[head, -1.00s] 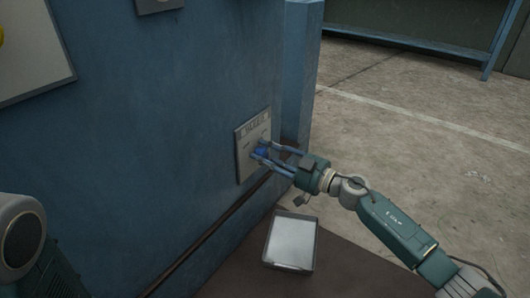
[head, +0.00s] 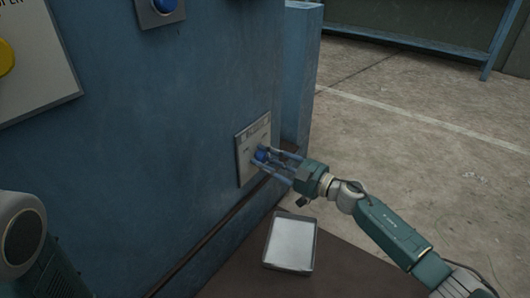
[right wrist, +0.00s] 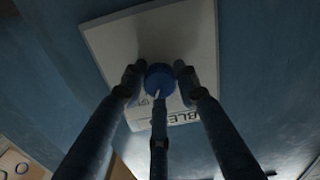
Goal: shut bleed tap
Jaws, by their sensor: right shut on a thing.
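The bleed tap is a round blue knob (head: 262,154) on a pale plate (head: 245,166) fixed low on the blue wall panel. My right gripper (head: 268,158) reaches it from the right and is shut on the knob. In the right wrist view, the fingers (right wrist: 159,88) stand around the blue knob (right wrist: 158,76), with a small white mark on its lower left. Part of the plate's lettering shows there beside the fingers; the rest is hidden. My left gripper is out of view.
A shallow grey tray (head: 291,242) sits on the brown surface below the plate. A yellow knob (head: 4,58) and a blue knob (head: 165,5) are on other plates higher up. Open concrete floor (head: 420,140) lies to the right.

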